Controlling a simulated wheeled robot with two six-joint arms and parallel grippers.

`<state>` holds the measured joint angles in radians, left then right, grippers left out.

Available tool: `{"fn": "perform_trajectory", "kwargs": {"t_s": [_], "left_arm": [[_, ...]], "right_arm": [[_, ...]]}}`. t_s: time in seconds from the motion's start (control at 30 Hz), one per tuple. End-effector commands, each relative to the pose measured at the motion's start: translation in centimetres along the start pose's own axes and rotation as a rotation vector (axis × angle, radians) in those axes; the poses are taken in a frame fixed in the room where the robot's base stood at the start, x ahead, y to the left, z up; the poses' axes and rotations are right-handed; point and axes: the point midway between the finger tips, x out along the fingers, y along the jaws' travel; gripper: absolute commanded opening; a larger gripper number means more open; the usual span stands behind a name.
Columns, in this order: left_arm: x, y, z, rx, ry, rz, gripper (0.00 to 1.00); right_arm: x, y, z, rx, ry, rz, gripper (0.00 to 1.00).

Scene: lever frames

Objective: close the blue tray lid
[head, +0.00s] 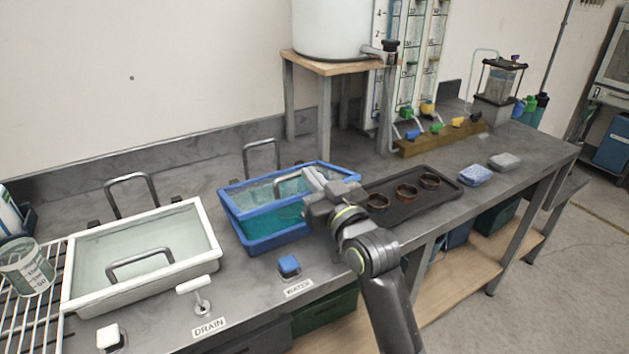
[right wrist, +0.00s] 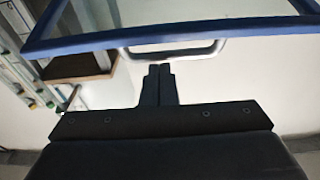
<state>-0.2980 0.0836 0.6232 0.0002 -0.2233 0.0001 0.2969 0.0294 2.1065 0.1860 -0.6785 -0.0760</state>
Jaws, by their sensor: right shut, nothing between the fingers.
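The blue tray (head: 262,247) sits on the grey bench and holds teal liquid. Its lid (head: 236,207) is a clear panel in a blue frame, tilted up above the tray with a gap at the front. My right gripper (head: 310,180) is at the right part of the lid, its fingers shut and empty. In the right wrist view the shut fingertips (right wrist: 159,70) point at the lid's metal handle (right wrist: 195,53), just below the lid's blue frame (right wrist: 150,38). I cannot tell whether they touch. My arm hides the tray's right end. My left gripper is out of view.
A white tray with its lid down (head: 190,268) stands to the left. A black tray (head: 450,190) with brown rings lies right of my gripper. A metal loop (head: 262,146) stands behind the blue tray. A blue knob (head: 289,266) and a white tap handle (head: 195,286) stand in front.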

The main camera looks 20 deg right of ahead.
Motion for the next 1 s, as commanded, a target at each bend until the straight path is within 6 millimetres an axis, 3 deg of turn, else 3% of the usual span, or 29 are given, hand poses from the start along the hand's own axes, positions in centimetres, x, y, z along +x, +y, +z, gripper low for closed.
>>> {"fn": "perform_trajectory", "kwargs": {"t_s": [0.07,0.13,0.4,0.67,0.83,1.0], "left_arm": [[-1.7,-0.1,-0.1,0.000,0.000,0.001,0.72],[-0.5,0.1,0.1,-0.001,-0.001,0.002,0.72],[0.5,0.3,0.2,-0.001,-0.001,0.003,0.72],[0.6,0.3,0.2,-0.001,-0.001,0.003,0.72],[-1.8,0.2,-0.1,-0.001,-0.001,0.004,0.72],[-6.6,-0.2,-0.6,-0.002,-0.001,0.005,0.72]], "right_arm": [[0.7,0.1,-1.6,-0.001,0.000,0.000,0.00],[-1.1,0.1,-0.4,0.001,-0.001,0.001,0.00],[-6.8,0.1,0.2,0.001,-0.002,0.001,0.00],[-9.2,0.1,0.2,0.001,-0.001,0.000,0.00],[-8.6,0.0,-1.6,0.001,-0.035,0.001,0.00],[-6.8,-0.3,-4.4,0.001,-0.121,0.005,0.00]]}}
